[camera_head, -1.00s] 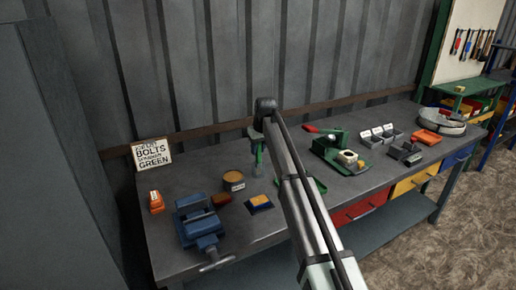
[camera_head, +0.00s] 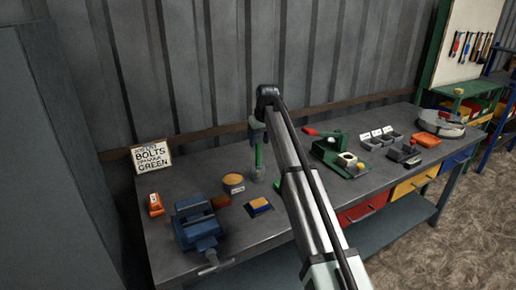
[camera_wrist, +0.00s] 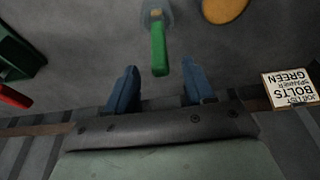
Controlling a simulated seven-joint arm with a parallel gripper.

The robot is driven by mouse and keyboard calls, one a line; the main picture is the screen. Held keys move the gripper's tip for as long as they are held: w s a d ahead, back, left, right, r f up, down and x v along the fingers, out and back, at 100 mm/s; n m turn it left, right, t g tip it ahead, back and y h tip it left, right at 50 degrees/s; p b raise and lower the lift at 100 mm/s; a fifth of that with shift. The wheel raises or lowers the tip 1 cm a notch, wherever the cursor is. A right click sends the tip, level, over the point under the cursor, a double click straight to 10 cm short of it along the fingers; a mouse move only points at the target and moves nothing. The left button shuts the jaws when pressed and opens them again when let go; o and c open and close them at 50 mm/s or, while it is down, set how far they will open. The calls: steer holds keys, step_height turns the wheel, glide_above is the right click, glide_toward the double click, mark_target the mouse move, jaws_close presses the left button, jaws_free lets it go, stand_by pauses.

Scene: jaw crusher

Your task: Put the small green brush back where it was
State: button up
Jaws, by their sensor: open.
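In the head view, the green handle (camera_head: 259,156) is below my gripper (camera_head: 257,134). In the wrist view my gripper (camera_wrist: 158,72) is open, with one blue-grey finger on each side of the handle's near end. The fingers look apart from the handle. The bristles cannot be made out.
A blue vise (camera_head: 196,225) is at the front left, and a lettered sign (camera_head: 151,157) leans at the back. A green press-like tool (camera_head: 335,150) stands to the right, beyond my arm.

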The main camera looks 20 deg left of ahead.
steer(key=v, duration=0.6)
